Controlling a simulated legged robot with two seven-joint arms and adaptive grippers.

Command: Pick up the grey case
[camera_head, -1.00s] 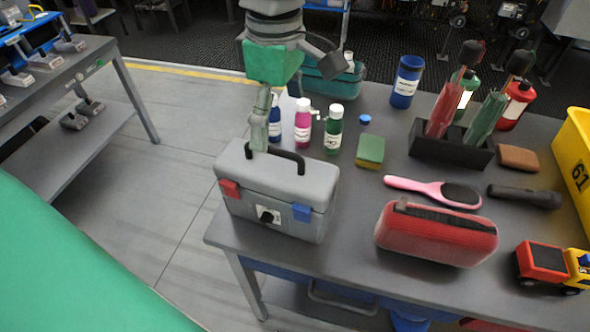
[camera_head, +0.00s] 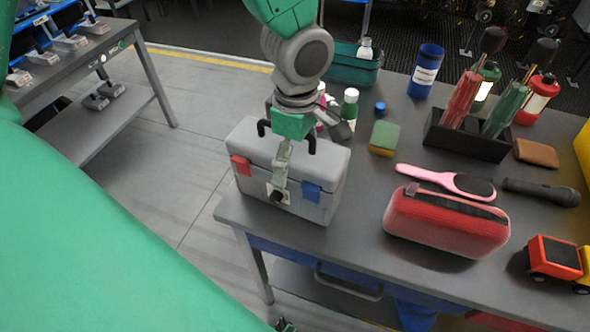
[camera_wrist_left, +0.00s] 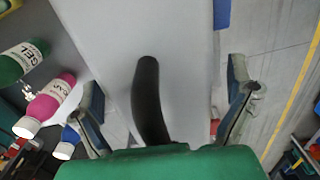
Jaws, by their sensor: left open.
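The grey case (camera_head: 305,205) stands upright on the front left corner of the table. It has a black handle on top, a red latch, a blue latch and a dark round knob on its front. My left gripper (camera_head: 281,170) is over the case and hides the middle of the handle. In the left wrist view my left gripper (camera_wrist_left: 163,85) is open, with a finger on each side of the black handle (camera_wrist_left: 148,95) and gaps between. The grey case lid (camera_wrist_left: 185,45) lies below it. My right gripper does not show.
Bottles (camera_head: 349,108) stand close behind the case, and a sponge (camera_head: 384,137) is to its right. A red speaker-like box (camera_head: 446,221) and a pink brush (camera_head: 430,176) lie further right. Floor is free left of the table (camera_head: 370,265).

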